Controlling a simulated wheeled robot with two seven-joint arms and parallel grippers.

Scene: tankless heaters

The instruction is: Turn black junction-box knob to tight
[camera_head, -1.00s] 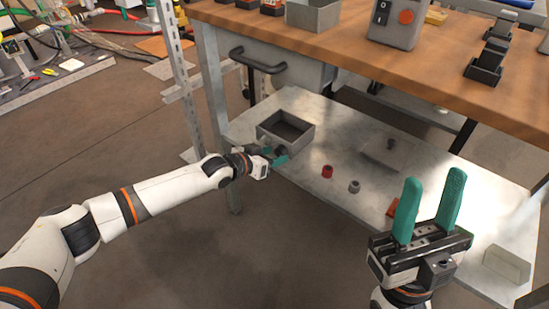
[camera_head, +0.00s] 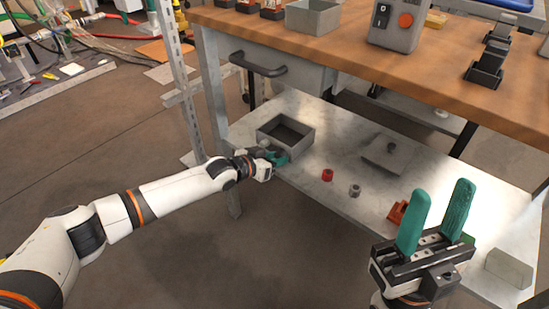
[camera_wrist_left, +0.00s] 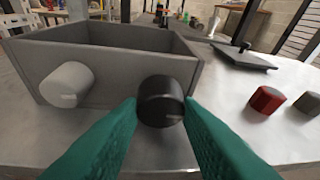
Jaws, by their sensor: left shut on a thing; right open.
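The open grey junction box (camera_head: 304,141) stands on the lower metal shelf; its front wall (camera_wrist_left: 115,75) fills the left wrist view. A black knob (camera_wrist_left: 161,100) sits on that wall at the right, with a faint light mark low on its face. A light grey knob (camera_wrist_left: 66,84) sits on the wall to the left. My left gripper (camera_wrist_left: 162,112) is shut on the black knob, one green finger on each side. In the head view my left gripper (camera_head: 279,157) is at the box's front, and the black knob is hidden there. My right gripper (camera_head: 436,216) is open and empty.
On the shelf to the right lie a red cap (camera_head: 327,175), a grey cap (camera_head: 354,190), a grey lid (camera_head: 383,154) with a knob, an orange-red part (camera_head: 397,212) and a pale block (camera_head: 508,267). The wooden bench top (camera_head: 345,50) overhangs the shelf.

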